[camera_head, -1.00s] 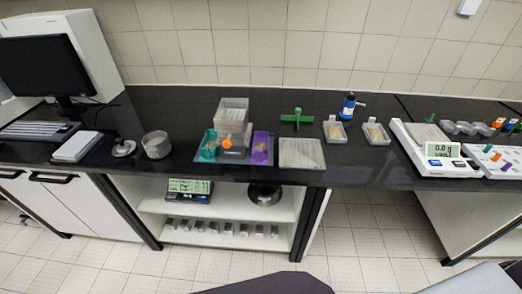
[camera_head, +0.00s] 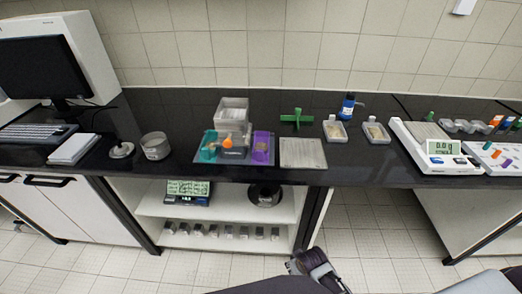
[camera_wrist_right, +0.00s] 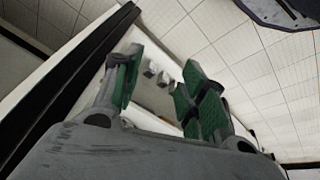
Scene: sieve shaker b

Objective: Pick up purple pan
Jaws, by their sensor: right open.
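The purple pan (camera_head: 262,147) stands on the black counter, at the right end of a grey tray (camera_head: 233,161), beside the stacked grey sieve box (camera_head: 233,112). It seems to hold a little tan material. My right gripper (camera_wrist_right: 155,92) is open and empty in the right wrist view, its green-padded fingers apart, with the white shelf and floor tiles beyond. In the head view my right arm shows low at the bottom centre, below the counter and far from the pan; its fingertips are not clear there. My left gripper is not in view.
A teal pan (camera_head: 209,147) and an orange knob (camera_head: 227,142) share the tray. A flat grey plate (camera_head: 303,153) lies right of it, with a green cross-shaped piece (camera_head: 297,117) behind. The counter's front edge and lower shelf (camera_head: 225,206) lie between my right arm and the pan.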

